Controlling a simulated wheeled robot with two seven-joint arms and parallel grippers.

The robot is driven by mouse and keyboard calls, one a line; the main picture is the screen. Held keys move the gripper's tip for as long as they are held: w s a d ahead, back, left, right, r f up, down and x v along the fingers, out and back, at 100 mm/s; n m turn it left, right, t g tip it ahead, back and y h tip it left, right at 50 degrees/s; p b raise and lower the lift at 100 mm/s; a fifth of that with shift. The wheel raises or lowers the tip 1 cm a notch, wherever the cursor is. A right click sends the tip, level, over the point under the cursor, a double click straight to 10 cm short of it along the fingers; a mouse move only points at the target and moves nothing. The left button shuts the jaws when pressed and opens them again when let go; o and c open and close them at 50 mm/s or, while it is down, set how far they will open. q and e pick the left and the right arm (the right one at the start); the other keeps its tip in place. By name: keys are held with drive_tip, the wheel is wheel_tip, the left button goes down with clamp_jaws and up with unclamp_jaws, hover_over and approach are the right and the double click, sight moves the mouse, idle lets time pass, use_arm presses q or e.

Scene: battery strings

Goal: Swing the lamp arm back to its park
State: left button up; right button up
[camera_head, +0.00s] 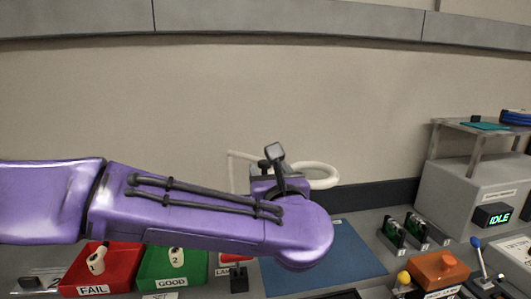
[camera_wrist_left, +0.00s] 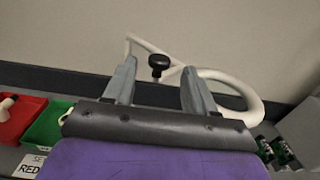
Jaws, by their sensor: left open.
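The white lamp arm (camera_head: 240,155) with its ring (camera_head: 322,182) stands behind my left forearm, in front of the wall. In the left wrist view the lamp arm (camera_wrist_left: 165,55) crosses beyond the fingers, and its ring (camera_wrist_left: 252,98) is at the right. A black knob (camera_wrist_left: 158,62) shows between the fingertips, with a gap on both sides. My left gripper (camera_wrist_left: 159,75) is open and empty; in the head view my own arm mostly hides it. The lamp's park is not clearly identifiable. My right gripper is not in view.
A red FAIL tray (camera_head: 93,290) and a green GOOD tray (camera_head: 165,282) sit below my left arm. A blue mat (camera_head: 345,262) lies to the right of them. Further right are an orange block (camera_head: 440,268), a lever (camera_head: 480,255) and a grey cabinet marked IDLE (camera_head: 455,195).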

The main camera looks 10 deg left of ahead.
sight(265, 161)
use_arm(q)
drive_tip(key=p+x, duration=0.2)
drive_tip(key=x, duration=0.5)
drive_tip(key=shift+w+a, duration=0.15)
drive_tip(key=shift+w, duration=0.25)
drive_tip(key=shift+w+f, duration=0.1)
clamp_jaws()
